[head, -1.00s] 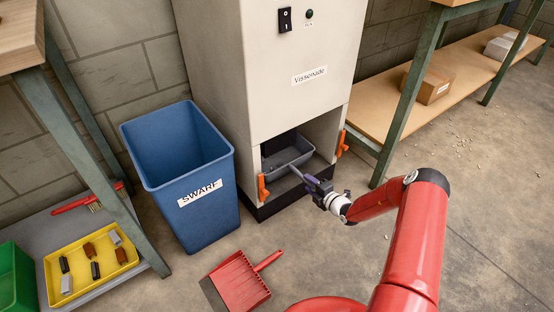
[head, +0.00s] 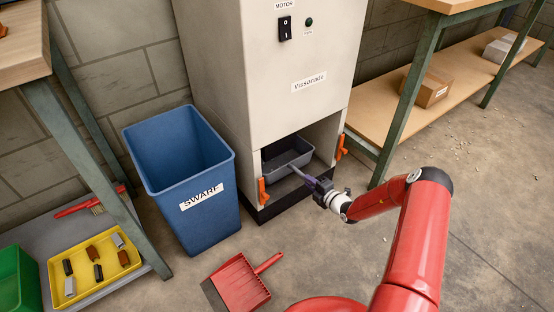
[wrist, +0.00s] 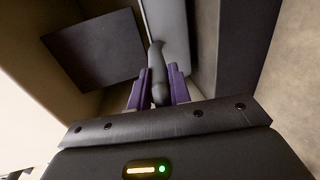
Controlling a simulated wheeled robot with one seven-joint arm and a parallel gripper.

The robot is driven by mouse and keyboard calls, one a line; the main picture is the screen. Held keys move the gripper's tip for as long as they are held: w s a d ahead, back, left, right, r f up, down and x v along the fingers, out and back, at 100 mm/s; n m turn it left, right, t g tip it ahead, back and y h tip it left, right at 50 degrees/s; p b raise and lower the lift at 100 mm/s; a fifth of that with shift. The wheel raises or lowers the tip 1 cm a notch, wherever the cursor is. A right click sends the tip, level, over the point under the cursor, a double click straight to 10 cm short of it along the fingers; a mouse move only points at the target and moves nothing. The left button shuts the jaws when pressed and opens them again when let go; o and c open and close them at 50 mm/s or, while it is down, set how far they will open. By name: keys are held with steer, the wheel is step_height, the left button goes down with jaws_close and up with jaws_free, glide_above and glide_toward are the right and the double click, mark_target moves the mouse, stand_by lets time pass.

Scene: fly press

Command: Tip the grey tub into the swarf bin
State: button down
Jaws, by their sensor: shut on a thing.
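The grey tub (head: 287,158) sits low inside the open bay at the foot of the beige cabinet, looking upright. A narrow grey handle (wrist: 157,72) runs from its front toward my gripper (head: 322,186). In the wrist view my gripper's purple fingers (wrist: 158,88) are closed on this handle. The fingers hide part of it. The tub's contents are too small to make out. The blue swarf bin (head: 201,219), labelled SWARF, stands upright on the floor to the left of the cabinet, its top open.
Orange clamps (head: 263,191) flank the bay. A red dustpan (head: 239,284) lies on the floor in front of the bin. A bench with a yellow tray (head: 84,291) stands at left, a shelf with a box (head: 428,91) at right.

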step_height(320, 180, up, 9)
steer(key=p, duration=0.5)
steer(key=shift+p, duration=0.35)
steer(key=shift+s+f, duration=0.1)
